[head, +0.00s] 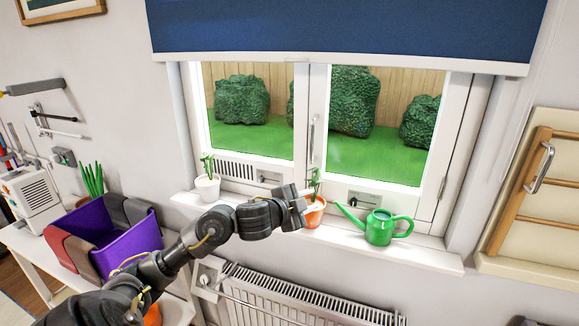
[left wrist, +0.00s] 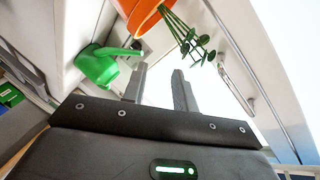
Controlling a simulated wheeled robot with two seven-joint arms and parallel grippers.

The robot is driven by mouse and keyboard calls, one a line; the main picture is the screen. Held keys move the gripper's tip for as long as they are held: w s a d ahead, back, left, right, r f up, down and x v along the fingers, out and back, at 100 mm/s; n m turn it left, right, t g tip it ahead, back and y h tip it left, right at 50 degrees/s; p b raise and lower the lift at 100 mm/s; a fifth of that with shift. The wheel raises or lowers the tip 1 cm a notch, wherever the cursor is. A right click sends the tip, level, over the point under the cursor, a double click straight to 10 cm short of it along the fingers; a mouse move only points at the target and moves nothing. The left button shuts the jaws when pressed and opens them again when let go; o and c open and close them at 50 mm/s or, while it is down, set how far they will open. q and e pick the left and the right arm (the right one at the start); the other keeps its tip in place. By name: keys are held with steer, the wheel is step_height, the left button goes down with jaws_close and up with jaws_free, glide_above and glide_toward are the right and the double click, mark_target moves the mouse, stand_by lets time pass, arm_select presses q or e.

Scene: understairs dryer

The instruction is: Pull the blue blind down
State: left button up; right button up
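The blue blind (head: 345,26) hangs over the top of the window in the head view, with a white bar (head: 400,63) along its lower edge. Its top is outside the picture. My left gripper (head: 304,203) is in front of the windowsill, well below the blind and apart from it. In the left wrist view its two fingers (left wrist: 159,82) stand apart with nothing seen between them. The blind cannot be made out in the left wrist view. My right gripper is not in view.
An orange pot (head: 314,212) with a plant is close behind my left gripper on the sill (head: 425,254). A green watering can (head: 379,228) stands to its right and a white pot (head: 207,188) to its left. A radiator (head: 300,300) is below.

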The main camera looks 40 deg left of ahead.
arm_select(q)
steer(key=s+a+r+m+t, duration=0.1)
steer(key=a+r+m, duration=0.1)
steer(key=r, duration=0.8)
steer(key=s+a+r+m+t, duration=0.1)
steer(key=a+r+m, duration=0.1)
steer(key=r, duration=0.7)
steer(key=m+t+p, duration=0.1)
steer(key=m+t, duration=0.1)
steer(key=m, duration=0.1)
glide_toward(292, 61)
steer(key=shift+h, duration=0.3)
steer(key=w+p, duration=0.1)
steer(key=w, duration=0.1)
steer(key=w+r+p, duration=0.1)
steer(key=w+p, duration=0.1)
steer(key=w, duration=0.1)
steer(key=w+p, duration=0.1)
steer(key=w, duration=0.1)
steer(key=shift+w+d+r, duration=0.2)
steer(key=shift+w, duration=0.05)
steer(key=shift+w+p, duration=0.35)
steer(key=shift+w, duration=0.3)
steer(key=shift+c, duration=0.2)
jaws_close()
